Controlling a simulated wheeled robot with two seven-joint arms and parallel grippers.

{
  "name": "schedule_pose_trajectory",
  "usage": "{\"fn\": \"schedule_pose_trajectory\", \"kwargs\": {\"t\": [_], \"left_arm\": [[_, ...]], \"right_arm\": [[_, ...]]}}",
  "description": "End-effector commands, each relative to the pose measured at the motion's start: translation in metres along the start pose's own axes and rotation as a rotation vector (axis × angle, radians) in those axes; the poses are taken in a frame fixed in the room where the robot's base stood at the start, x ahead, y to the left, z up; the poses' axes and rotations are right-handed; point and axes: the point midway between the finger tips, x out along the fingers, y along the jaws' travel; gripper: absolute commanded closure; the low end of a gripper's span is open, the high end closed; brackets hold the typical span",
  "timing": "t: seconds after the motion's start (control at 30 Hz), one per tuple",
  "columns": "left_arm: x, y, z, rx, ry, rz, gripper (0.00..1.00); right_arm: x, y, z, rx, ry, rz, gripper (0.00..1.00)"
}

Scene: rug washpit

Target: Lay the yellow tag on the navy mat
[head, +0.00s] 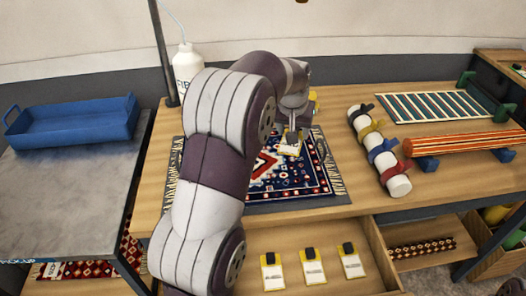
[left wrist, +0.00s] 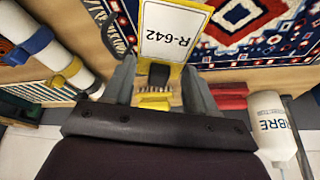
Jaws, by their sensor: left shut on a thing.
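My left gripper (head: 291,131) is shut on the yellow tag (head: 290,145), over the upper right part of the patterned rug. In the left wrist view the tag (left wrist: 172,32) has a white label reading R-642, and its black clip end lies between the fingers of the gripper (left wrist: 158,85). A dark mat (head: 310,204), the likely navy mat, lies flat on the wooden table under the navy, red and white rug (head: 315,180). My left arm hides much of the mat and rug. I cannot tell whether the tag touches the rug. My right gripper is not in view.
Three similar yellow tags (head: 313,267) lie in the open drawer below. A white bottle (head: 187,70) is behind my arm. A blue tray (head: 75,118) sits on the left grey table.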

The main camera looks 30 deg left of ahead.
Motion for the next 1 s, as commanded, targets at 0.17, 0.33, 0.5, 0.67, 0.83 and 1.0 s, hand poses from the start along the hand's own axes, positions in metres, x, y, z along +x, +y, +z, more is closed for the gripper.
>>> {"fn": "schedule_pose_trajectory", "kwargs": {"t": [0.17,0.33,0.5,0.67,0.83,1.0], "left_arm": [[0.029,-0.051,0.009,-0.009,-0.004,-0.003,0.71],[0.055,-0.093,0.016,-0.006,-0.003,-0.001,0.71],[0.068,-0.109,0.02,-0.002,-0.002,0.0,0.71],[0.095,-0.109,0.032,-0.001,-0.004,0.0,0.71],[0.101,-0.109,0.033,-0.001,0.001,-0.001,0.71],[0.102,-0.108,0.034,-0.001,0.0,-0.001,0.71]], "right_arm": [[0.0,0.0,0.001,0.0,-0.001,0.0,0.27],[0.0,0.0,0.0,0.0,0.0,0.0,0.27],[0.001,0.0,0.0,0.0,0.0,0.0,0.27],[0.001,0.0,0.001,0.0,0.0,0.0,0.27],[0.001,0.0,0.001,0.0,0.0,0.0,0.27],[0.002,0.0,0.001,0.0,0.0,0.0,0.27]]}}
